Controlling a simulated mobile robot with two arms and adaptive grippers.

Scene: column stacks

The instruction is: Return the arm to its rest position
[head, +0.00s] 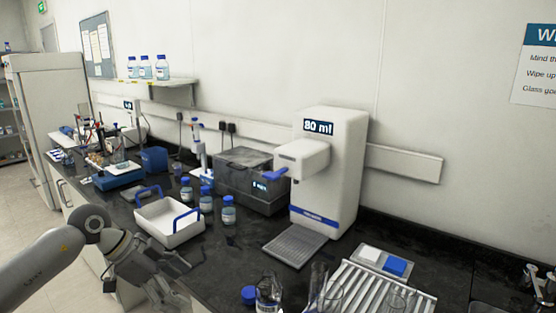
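My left arm comes in from the lower left. Its gripper (182,281) is low in the head view, in front of the bench edge and below the white tray. Its fingers look spread apart, with nothing seen between them. My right gripper is not in view.
The dark bench (232,262) carries a white tray with blue handles (172,238), blue-capped bottles (228,213), a grey box (246,185) and a white dispenser marked 80 ml (336,165). Glassware (268,293) and a ribbed rack (372,287) stand at the front.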

